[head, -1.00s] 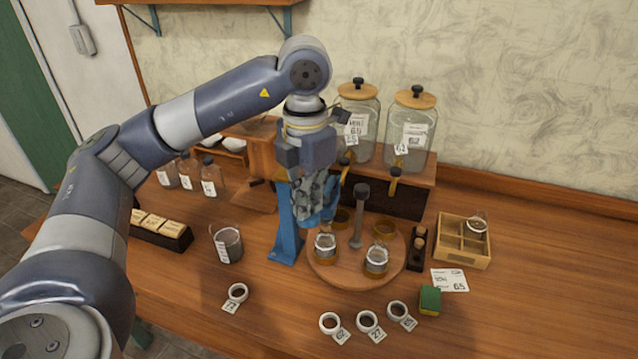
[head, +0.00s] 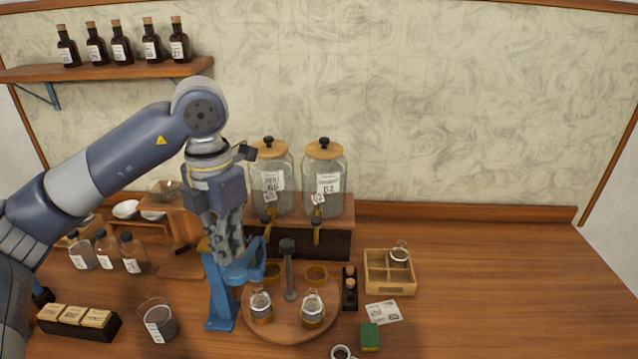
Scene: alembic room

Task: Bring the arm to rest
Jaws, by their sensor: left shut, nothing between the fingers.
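My left arm comes in from the left of the head view and bends down over the table. My left gripper (head: 233,262) points downward and is shut and empty. It is in front of the blue stand (head: 219,290), and its fingertips overlap the stand's blue upper part in the picture. I cannot tell whether they touch. My right gripper is not in view.
A round wooden carousel (head: 289,329) with small jars stands right of the gripper. Two lidded glass dispensers (head: 324,190) stand behind. A divided wooden box (head: 390,287) and green sponge (head: 370,336) are to the right. The table's far right is clear.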

